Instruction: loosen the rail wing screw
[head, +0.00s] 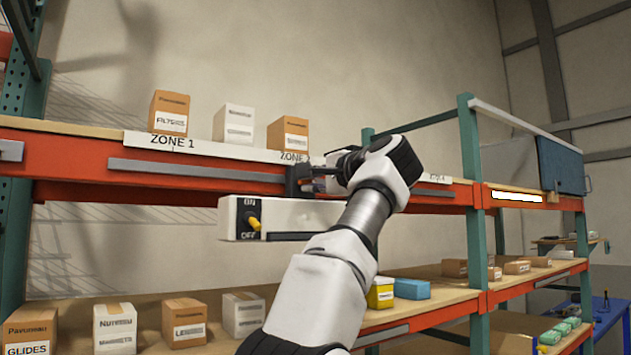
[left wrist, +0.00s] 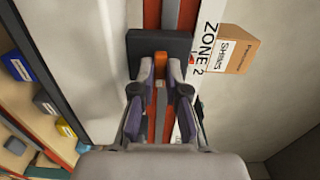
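A dark block (head: 291,180) is mounted on the orange rail beam near the ZONE 2 label. It also shows in the left wrist view (left wrist: 141,48). An orange piece (left wrist: 160,71), seemingly the wing screw, stands out in front of the block. My left gripper (head: 312,178) is at the block, coming from the right in the head view. In the left wrist view its two fingers (left wrist: 163,78) stand on either side of the orange piece. Whether they press on it cannot be made out. In the head view the gripper hides most of the screw. My right gripper is not in view.
Cartons (head: 233,123) stand on the upper shelf, and more (head: 184,322) on the lower shelf. A green post (head: 468,150) rises to the right.

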